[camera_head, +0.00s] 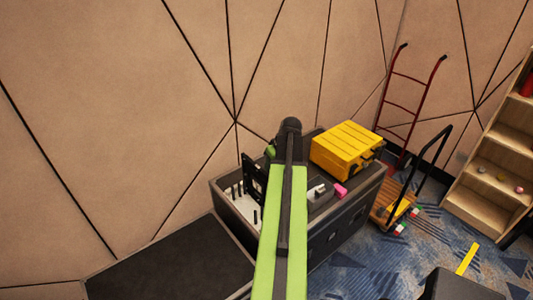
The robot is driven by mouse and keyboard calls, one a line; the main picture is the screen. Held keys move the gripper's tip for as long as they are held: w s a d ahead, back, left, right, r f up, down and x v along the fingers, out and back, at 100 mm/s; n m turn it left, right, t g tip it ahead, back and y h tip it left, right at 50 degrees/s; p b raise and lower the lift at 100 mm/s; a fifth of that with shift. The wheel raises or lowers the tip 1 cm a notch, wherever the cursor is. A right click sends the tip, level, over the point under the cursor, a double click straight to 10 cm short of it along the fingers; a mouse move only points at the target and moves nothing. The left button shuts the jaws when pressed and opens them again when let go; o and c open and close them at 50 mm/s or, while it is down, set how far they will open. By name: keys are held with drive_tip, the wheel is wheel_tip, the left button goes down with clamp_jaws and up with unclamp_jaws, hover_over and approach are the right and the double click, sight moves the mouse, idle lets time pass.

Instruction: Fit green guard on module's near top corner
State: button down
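My green arm reaches up from the bottom of the picture to the open case top. Its dark end (290,126) hides my gripper's fingers, so I cannot see whether they are open or shut. A small green piece (270,151), perhaps the green guard, shows just left of the arm's end. I cannot tell whether it is held. A black upright panel (250,172), perhaps the module, stands in the pale case tray left of my arm. Its right side and near top corner are partly hidden or too small to make out.
The dark case (340,224) also bears a yellow box (346,148), a pink block (341,190) and small grey parts. A flat black surface (170,265) lies left. A red hand truck (391,122), a cart (391,204) and wooden shelves (488,172) stand right.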

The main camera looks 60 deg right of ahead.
drive_tip(key=shift+f+b, duration=2.45)
drive_tip(key=shift+f, duration=0.05)
drive_tip(key=shift+f, duration=0.1)
drive_tip(key=shift+f+b, duration=1.75)
drive_tip(key=shift+b, duration=0.1)
drive_tip(key=shift+f+b, duration=0.5)
drive_tip(key=c, duration=0.9)
unclamp_jaws()
drive_tip(key=shift+o, duration=0.2)
drive_tip(key=o, duration=0.5)
